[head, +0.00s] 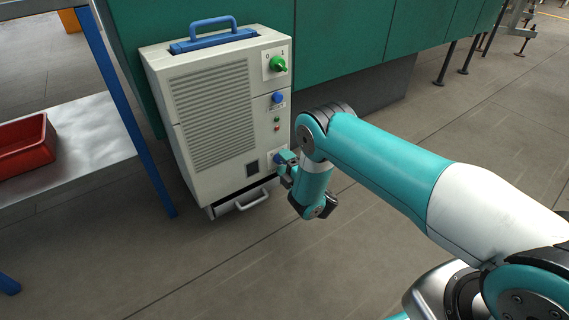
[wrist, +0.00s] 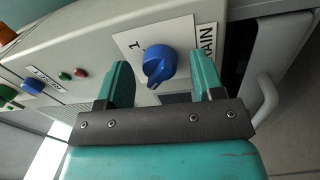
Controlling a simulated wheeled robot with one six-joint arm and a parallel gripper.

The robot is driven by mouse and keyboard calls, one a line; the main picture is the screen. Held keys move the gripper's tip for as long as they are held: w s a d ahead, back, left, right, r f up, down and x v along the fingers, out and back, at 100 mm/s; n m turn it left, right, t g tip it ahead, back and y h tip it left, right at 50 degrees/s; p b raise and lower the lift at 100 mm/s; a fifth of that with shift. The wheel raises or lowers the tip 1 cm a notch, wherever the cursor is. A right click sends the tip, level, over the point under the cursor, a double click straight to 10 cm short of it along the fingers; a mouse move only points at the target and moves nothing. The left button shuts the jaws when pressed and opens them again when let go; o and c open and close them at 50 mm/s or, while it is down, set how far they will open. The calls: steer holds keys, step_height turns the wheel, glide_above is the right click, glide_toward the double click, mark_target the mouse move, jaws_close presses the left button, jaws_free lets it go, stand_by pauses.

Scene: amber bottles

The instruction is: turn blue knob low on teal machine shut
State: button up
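The low blue knob (wrist: 159,66) sits on a white square plate with a "1" mark, on the front of an off-white cabinet (head: 215,110). The cabinet stands against a teal machine body (head: 345,35). A label ending in "AIN" is beside the plate in the wrist view. My gripper (wrist: 161,82) is open, with one teal finger on each side of the knob and visible gaps between. The knob's pointer ridge faces toward my gripper's palm in the wrist view.
A drawer handle (head: 252,200) protrudes below. A table with a red bin (head: 27,143) stands left; floor in front is clear.

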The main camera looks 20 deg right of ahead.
steer(key=p+v, duration=1.7)
steer(key=shift+s, duration=0.2)
